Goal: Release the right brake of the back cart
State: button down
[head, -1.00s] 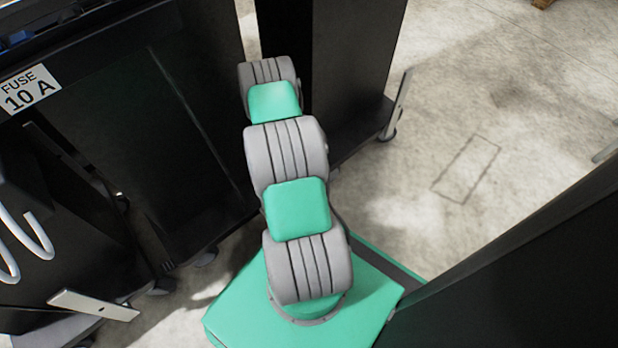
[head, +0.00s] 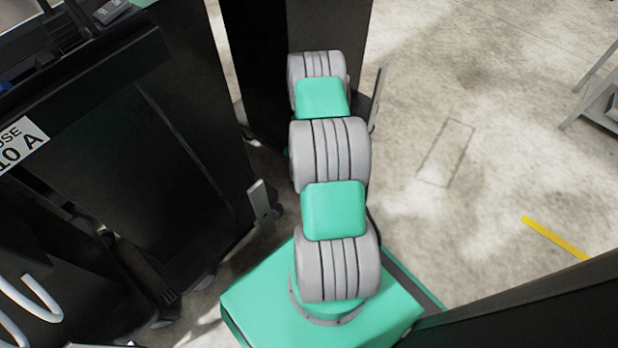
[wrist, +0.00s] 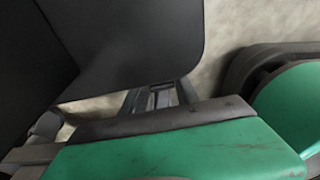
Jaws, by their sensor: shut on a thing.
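The back cart (head: 255,60) is a tall black body behind my arm in the head view. A pale upright lever at its right edge looks like its right brake (head: 378,98). My arm reaches toward this cart and hides my gripper in the head view. In the wrist view my gripper (wrist: 162,92) shows as short grey fingers beyond a dark band and green housing. It is close to a black panel (wrist: 135,40), low over the floor. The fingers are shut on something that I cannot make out. Whether they touch the brake is hidden.
A black cart with a fuse label (head: 18,145) stands at the left, with a pale lever (head: 262,205) at its right corner. A dark panel (head: 540,300) blocks the lower right. Open concrete floor (head: 500,120) lies to the right, with a yellow line (head: 555,237).

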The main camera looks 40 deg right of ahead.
jog(key=shift+w+r, duration=0.1)
dwell(0.3)
jog(key=c, duration=0.9)
grip_release()
jog(key=r+p, duration=0.1)
jog(key=r, duration=0.1)
jog(key=d+r+p, duration=0.1)
jog(key=r, duration=0.2)
jog(key=r+p, duration=0.1)
jog(key=r, duration=0.1)
jog(key=shift+d+r, duration=0.2)
jog(key=shift+r, duration=0.1)
